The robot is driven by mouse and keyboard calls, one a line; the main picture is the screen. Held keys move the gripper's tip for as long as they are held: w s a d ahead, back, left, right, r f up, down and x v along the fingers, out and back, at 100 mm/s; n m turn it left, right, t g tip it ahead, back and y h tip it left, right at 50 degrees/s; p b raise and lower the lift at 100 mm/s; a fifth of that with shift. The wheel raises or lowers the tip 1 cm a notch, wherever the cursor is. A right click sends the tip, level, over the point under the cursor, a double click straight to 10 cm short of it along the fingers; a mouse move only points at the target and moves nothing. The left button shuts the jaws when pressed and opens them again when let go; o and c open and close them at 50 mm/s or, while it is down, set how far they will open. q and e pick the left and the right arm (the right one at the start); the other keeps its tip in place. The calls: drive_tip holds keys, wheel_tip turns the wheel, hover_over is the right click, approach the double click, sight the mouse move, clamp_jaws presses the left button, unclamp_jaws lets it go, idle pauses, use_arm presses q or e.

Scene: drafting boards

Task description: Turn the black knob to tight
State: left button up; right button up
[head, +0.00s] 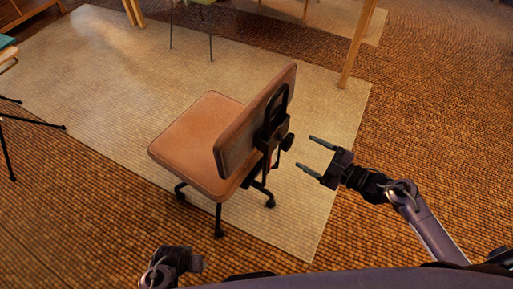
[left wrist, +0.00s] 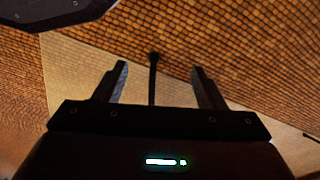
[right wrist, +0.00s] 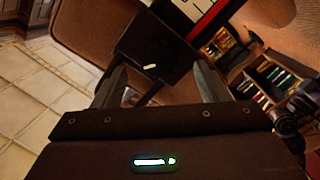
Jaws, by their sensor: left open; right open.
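The black knob (head: 287,142) sticks out of the dark bracket on the back of the brown office chair (head: 240,143). In the right wrist view the knob (right wrist: 152,46) is dark with a white mark and shows just ahead of the fingers. My right gripper (head: 304,153) is open and empty, a short gap to the right of the knob, with its fingers toward it. My left gripper (left wrist: 160,68) is open and empty over the floor; in the head view only part of its arm shows at the bottom edge.
The chair stands on a pale rug (head: 110,75) over brown woven flooring (head: 440,90). A white and red label (right wrist: 205,20) is beside the knob. A wooden leg (head: 357,45) stands behind the chair. The floor right of the chair is clear.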

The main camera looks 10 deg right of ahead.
sight(291, 144)
drive_tip(key=shift+w+a+r+n+y, duration=0.1)
drive_tip(key=shift+a+r+n+y, duration=0.15)
drive_tip(key=shift+a+n+y, duration=0.1)
drive_tip(key=shift+w+a+r, duration=0.15)
drive_tip(key=shift+w+a, duration=0.05)
drive_tip(key=shift+a, duration=0.1)
use_arm(q)
drive_tip(key=shift+w+d+r, duration=0.1)
drive_tip(key=shift+w+r, duration=0.1)
drive_tip(key=shift+r, duration=0.4)
use_arm(e)
drive_tip(key=x, duration=0.6)
drive_tip(key=shift+w+a, duration=0.25)
drive_tip(key=shift+a, duration=0.05)
drive_tip(key=c, duration=1)
